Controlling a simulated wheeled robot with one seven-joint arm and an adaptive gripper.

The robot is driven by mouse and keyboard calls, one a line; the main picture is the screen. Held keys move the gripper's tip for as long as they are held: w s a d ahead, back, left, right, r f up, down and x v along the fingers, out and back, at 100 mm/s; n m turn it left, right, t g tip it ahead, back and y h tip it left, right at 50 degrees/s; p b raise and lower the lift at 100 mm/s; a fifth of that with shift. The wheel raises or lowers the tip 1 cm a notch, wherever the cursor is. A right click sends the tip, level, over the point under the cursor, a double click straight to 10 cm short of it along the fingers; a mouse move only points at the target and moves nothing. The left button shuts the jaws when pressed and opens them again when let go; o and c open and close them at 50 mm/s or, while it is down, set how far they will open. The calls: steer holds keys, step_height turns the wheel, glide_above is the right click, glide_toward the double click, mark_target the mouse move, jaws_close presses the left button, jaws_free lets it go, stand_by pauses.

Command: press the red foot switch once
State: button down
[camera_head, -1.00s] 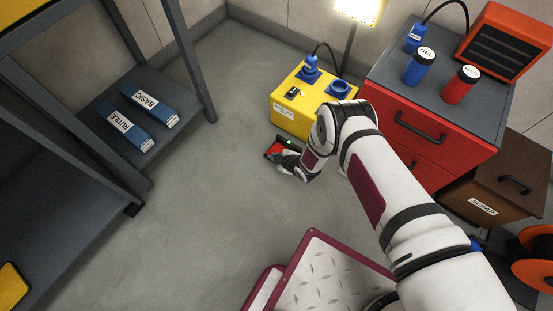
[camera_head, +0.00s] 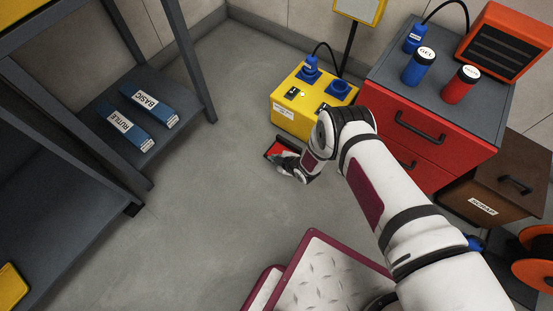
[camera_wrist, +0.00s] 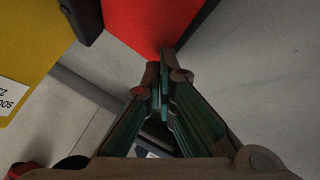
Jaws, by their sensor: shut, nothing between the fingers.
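The red foot switch (camera_head: 276,148) lies on the floor in front of the yellow socket box, with a dark surround. My gripper (camera_head: 284,162) is low at the switch and hides part of it. In the wrist view the red pedal (camera_wrist: 150,22) fills the top middle, with a dark housing edge at its left. My gripper (camera_wrist: 163,62) is shut and empty, its fingertips overlapping the pedal's near edge. I cannot tell whether they touch it.
The yellow box (camera_head: 300,105) with blue sockets stands just behind the switch. A work lamp (camera_head: 358,10) behind it is dark. A red drawer cabinet (camera_head: 425,130) stands at the right. The floor (camera_head: 215,180) to the left is clear.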

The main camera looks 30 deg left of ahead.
stand_by(0.8)
steer(key=shift+r+p, duration=0.95)
steer(key=shift+r, duration=0.15)
steer(key=shift+r, duration=0.15)
step_height(320, 180, up, 5)
steer(key=p, duration=0.3)
steer(key=shift+w+p, duration=0.15)
steer(key=shift+p, duration=0.15)
